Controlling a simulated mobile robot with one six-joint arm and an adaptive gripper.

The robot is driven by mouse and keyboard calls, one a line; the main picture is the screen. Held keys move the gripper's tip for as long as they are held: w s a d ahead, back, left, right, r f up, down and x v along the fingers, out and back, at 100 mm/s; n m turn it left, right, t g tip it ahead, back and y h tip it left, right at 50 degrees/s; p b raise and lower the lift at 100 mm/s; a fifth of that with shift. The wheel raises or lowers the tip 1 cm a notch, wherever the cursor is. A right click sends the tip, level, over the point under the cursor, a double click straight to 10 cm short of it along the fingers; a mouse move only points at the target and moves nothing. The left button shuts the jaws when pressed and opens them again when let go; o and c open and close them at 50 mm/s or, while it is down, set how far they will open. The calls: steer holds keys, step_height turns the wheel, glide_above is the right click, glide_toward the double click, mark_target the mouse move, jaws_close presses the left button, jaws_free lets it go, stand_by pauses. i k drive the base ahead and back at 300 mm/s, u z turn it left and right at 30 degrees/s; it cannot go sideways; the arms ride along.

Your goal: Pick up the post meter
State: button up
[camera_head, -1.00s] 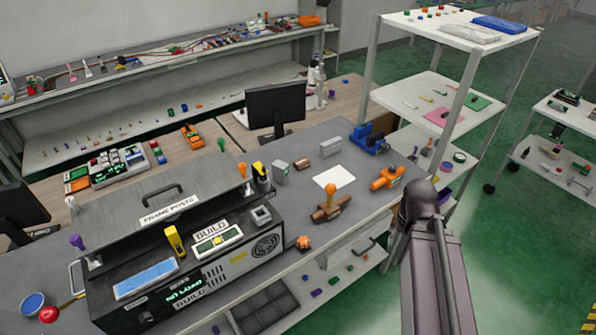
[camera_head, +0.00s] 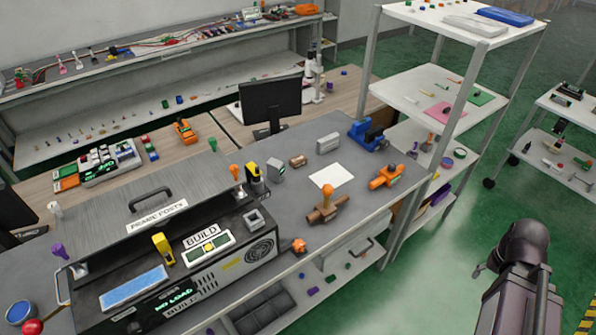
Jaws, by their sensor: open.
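I cannot tell for sure which thing is the post meter. A small grey upright device with a dark face (camera_head: 275,172) stands on the grey bench (camera_head: 300,150), just right of a yellow-and-black tool (camera_head: 252,175). A large machine marked "BUILD" and "FRAME POSTS" (camera_head: 215,275) fills the front left of the bench, with a lit green readout. My gripper (camera_head: 481,269) shows only in small part beside my dark wrist at the lower right, over the green floor. It is well away from the bench, open, and nothing is seen in it.
An orange-and-brown fixture (camera_head: 326,207), an orange clamp (camera_head: 386,177), a blue vise (camera_head: 368,134) and white paper (camera_head: 331,176) lie on the bench. A monitor (camera_head: 270,103) stands behind. A white shelf rack (camera_head: 440,85) rises at right. The floor (camera_head: 430,270) between is clear.

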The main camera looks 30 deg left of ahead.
mark_target(274, 169)
steer(key=z, duration=1.25)
steer(key=k, duration=0.75)
steer(key=u, duration=3.2)
steer(key=i, duration=0.1)
steer(key=z, duration=1.7)
